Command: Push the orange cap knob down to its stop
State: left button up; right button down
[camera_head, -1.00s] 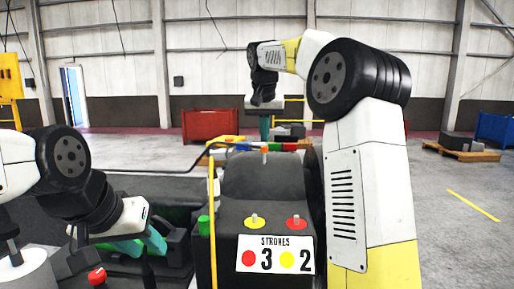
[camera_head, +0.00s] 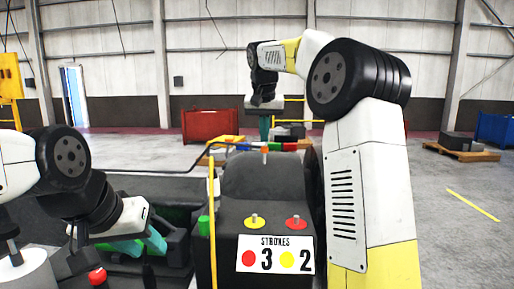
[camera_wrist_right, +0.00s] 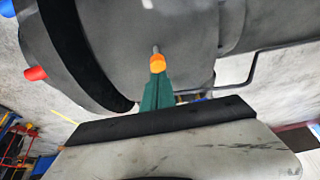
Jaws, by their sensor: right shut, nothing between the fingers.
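The orange cap knob (camera_head: 265,150) stands on top of the dark machine, at its far end between coloured parts. It also shows in the right wrist view (camera_wrist_right: 157,63), with a thin grey stem. My right gripper (camera_head: 265,138) is shut and empty, pointing down just above the knob. In the right wrist view its green fingertips (camera_wrist_right: 157,80) line up with the knob and seem to meet it; I cannot tell whether they touch. My left gripper (camera_head: 140,246) is open and empty at the lower left, its two teal fingers apart, far from the knob.
A yellow knob (camera_head: 254,221) and a red knob (camera_head: 296,222) stand on the machine's near face, above a white STROKES sign (camera_head: 275,254) reading red 3, yellow 2. A yellow upright bar (camera_head: 212,225) and a green cylinder (camera_head: 203,226) are to the left.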

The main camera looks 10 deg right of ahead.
aim_at(264, 147)
jog(key=shift+f, duration=0.2)
dwell(0.5)
jog(key=shift+f, duration=1.2)
dwell(0.4)
jog(key=shift+r, duration=1.4)
jog(key=shift+r, duration=2.5)
